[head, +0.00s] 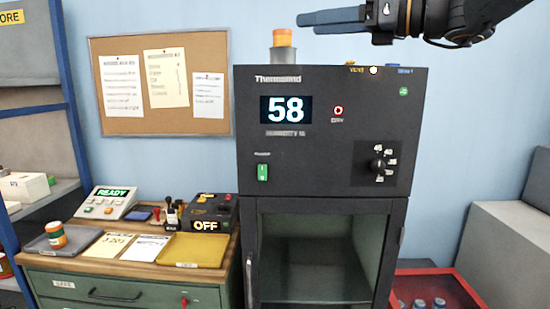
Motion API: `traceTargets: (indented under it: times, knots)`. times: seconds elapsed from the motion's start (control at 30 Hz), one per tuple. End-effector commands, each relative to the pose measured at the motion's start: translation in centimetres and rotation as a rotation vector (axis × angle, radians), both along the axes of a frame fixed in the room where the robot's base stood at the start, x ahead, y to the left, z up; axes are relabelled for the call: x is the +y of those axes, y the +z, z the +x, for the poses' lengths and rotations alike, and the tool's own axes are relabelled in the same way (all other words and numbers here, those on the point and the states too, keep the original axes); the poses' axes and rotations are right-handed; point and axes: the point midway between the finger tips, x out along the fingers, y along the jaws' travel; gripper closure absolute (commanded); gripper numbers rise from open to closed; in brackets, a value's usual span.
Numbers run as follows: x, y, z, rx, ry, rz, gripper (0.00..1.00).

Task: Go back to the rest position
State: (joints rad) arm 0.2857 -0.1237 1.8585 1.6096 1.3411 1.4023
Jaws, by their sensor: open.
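My gripper (318,20) is at the top of the head view, above the dark cabinet (335,165). Its fingers point left and it is open, with nothing seen between the fingers. An orange-topped grey cylinder (284,48) stands on top of the cabinet, just left of and below the fingers, with no grip on it. The cabinet's display reads 58, and its lower chamber (315,260) looks empty through the front. My arm comes in from the upper right.
A red crate (440,284) with several bottles stands at lower right.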

Motion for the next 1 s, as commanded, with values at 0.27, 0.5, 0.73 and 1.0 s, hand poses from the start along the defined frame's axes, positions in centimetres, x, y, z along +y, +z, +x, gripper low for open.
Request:
traceTargets:
  times: [0.27,0.5,0.73,1.0]
  knots:
    - [1.1,-3.9,0.4,0.006,0.004,-0.092,0.4]
    - [1.3,-9.6,0.8,0.006,0.003,-0.236,0.4]
    - [1.0,-18.6,0.5,-0.008,0.034,-0.476,0.4]
    - [-1.3,-35.9,-3.6,-0.119,0.262,-0.987,0.4]
